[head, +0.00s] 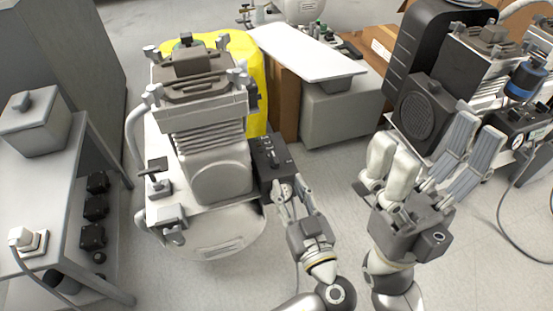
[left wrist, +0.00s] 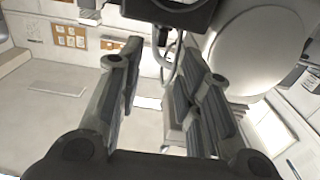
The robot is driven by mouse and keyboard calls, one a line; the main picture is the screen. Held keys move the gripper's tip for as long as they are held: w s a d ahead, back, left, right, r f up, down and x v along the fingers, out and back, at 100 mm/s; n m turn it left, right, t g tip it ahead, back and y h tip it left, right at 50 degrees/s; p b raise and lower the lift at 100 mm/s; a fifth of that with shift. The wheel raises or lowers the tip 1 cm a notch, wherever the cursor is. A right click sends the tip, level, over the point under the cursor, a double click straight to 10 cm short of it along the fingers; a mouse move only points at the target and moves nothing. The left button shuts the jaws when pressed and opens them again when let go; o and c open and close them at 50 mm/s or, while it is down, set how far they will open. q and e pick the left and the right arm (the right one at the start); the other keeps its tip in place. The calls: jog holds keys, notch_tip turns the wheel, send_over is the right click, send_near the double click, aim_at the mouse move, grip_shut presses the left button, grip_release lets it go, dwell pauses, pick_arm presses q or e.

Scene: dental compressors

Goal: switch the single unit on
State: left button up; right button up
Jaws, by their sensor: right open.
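The single unit (head: 215,170) is a grey compressor with one ribbed motor head on a round white tank, left of centre in the head view. A black switch box (head: 268,160) with small knobs and a gauge is on its right side. My left gripper (head: 289,187) has its fingertips just below and beside this box; I cannot tell whether they touch it. In the left wrist view my left gripper (left wrist: 162,52) has its fingers apart with nothing held, and a dark box (left wrist: 170,10) shows past the tips. My right gripper (head: 430,150) is open and empty, off to the right.
Another compressor (head: 435,110) with a black housing stands at right, its cable on the floor. The floor between the compressors is clear.

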aim_at(278, 165)
pick_arm(q)
jog(key=b+x, duration=0.1)
jog(key=x, duration=0.7)
jog(key=shift+w+a+f, duration=0.1)
jog(key=shift+w+a, duration=0.05)
jog(key=shift+w, duration=0.2)
jog(key=shift+w+a+b, duration=0.25)
jog(key=shift+w+b, duration=0.05)
jog(key=shift+w, duration=0.4)
jog(key=shift+c, duration=0.3)
grip_shut()
